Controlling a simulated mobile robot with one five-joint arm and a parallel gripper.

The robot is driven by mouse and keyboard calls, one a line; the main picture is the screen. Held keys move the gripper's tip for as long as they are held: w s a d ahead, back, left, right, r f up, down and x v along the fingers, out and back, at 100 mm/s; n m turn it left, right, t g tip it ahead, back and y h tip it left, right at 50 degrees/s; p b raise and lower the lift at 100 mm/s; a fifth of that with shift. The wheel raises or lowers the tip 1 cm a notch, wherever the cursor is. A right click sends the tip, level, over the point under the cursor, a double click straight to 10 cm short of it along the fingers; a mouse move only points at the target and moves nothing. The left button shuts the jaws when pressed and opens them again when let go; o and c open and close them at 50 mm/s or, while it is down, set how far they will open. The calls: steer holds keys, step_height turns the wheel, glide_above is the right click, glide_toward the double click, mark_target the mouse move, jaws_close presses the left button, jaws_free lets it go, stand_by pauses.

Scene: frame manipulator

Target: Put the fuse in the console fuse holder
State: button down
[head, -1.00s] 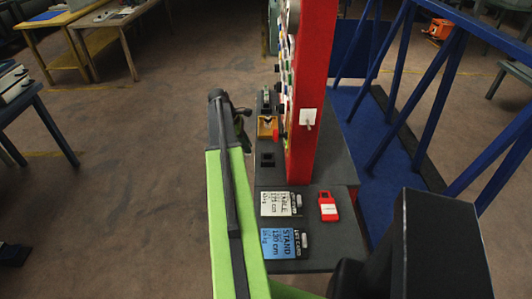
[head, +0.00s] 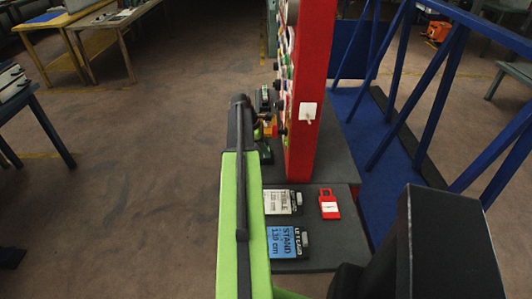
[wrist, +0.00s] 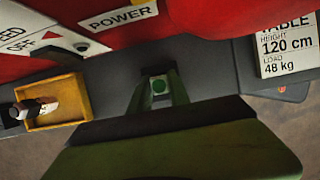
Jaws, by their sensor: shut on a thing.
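My gripper (wrist: 158,88) shows in the wrist view with its green fingers closed around a small pale piece with a round green end, which looks like the fuse (wrist: 158,86). A dark, square-edged shape, perhaps the fuse holder, shows at the fingertips; I cannot tell whether the fuse is inside it or above it. In the head view my gripper (head: 264,148) is beside the red console panel (head: 310,100), partly hidden by my arm. The fuse is too small to make out there.
A yellow tray (wrist: 73,98) with a white and dark cylindrical piece (wrist: 38,109) lies to the left in the wrist view. A white card (head: 281,202), a blue card (head: 286,242) and a red tag (head: 329,204) lie on the grey shelf (head: 320,258). Blue rails (head: 430,110) stand at right.

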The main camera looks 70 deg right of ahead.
steer(key=shift+f+b, duration=0.2)
steer(key=shift+b, duration=0.1)
steer(key=shift+a+f+b, duration=0.25)
steer(key=shift+a+b, duration=0.05)
steer(key=shift+b, duration=0.1)
steer(key=c, duration=1.3)
jaws_free()
steer(key=shift+s, duration=0.1)
steer(key=shift+o, duration=0.3)
steer(key=shift+d+r+p, duration=0.15)
steer(key=shift+r+p, duration=0.5)
steer(key=shift+p, duration=0.2)
steer(key=p+v, duration=1.1)
steer(key=v, duration=0.1)
steer(key=shift+d, duration=0.15)
steer(key=shift+f, duration=0.15)
